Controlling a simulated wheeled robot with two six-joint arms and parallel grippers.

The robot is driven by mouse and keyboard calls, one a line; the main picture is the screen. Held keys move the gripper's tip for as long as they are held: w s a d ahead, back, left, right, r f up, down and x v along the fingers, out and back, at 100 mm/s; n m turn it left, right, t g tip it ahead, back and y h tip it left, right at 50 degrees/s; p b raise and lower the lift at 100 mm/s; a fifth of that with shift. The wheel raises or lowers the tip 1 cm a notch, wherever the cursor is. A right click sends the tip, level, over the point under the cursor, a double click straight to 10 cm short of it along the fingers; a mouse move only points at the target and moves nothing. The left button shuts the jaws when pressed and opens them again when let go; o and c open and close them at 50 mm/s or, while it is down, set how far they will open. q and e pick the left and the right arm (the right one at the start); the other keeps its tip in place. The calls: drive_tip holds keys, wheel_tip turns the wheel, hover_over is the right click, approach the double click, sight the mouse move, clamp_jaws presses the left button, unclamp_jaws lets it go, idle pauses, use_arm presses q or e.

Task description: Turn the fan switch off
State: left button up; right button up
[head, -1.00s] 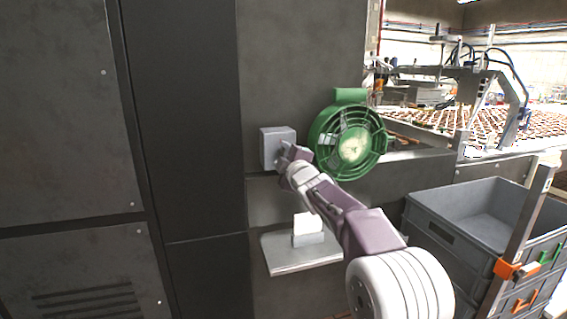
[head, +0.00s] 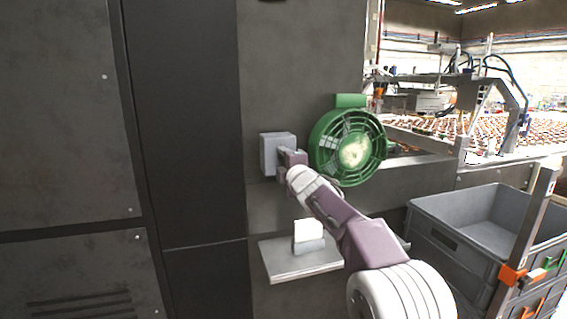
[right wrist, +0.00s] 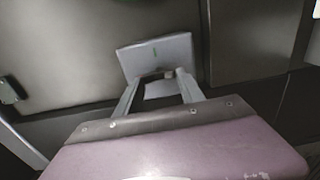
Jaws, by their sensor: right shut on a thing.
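The fan switch is a grey box (head: 275,143) on the dark panel, left of the green fan (head: 349,146). My right gripper (head: 281,161) is at the front of this box and hides part of it. My left gripper is not in view.
A small shelf (head: 283,270) with a white-topped block (head: 308,232) on it is below the switch. Grey crates (head: 440,240) and a metal post (head: 522,235) stand at the right. A conveyor with rows of brown items (head: 450,128) lies behind.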

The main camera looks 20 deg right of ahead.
drive_tip(key=shift+f, duration=0.1)
drive_tip(key=o, duration=1.4)
drive_tip(key=shift+c, duration=0.2)
drive_tip(key=shift+s, duration=0.2)
drive_tip(key=s+b, duration=0.2)
drive_tip(key=s, duration=0.6)
drive_tip(key=shift+s+d, duration=0.15)
drive_tip(key=shift+s, duration=0.2)
